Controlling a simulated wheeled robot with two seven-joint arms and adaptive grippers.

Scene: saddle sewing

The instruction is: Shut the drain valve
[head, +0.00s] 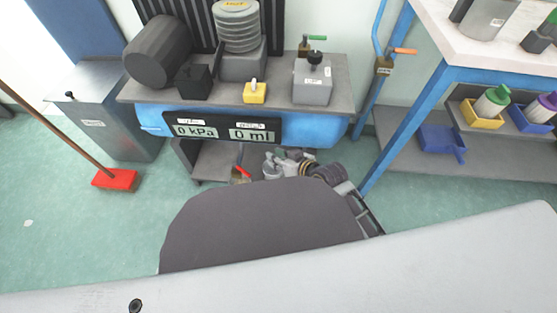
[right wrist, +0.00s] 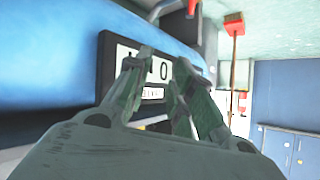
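The drain valve shows as a small red lever (head: 241,174) below the blue tank (head: 325,131) in the head view. In the right wrist view, a red handle (right wrist: 191,8) shows at the top edge, partly cut off. My right gripper (head: 272,162) is under the tank's front, to the right of the lever and apart from it. In the right wrist view its fingers (right wrist: 165,75) are spread, with nothing between them. Whether the valve is open or shut is too small to tell. My left gripper is not in view.
The display panel (head: 223,142) on the tank reads 0 kPa and 0 ml. A shelf (head: 212,162) lies under the tank. A red broom (head: 114,180) and a grey bin (head: 118,110) stand at left. A blue-framed bench (head: 405,110) stands at right.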

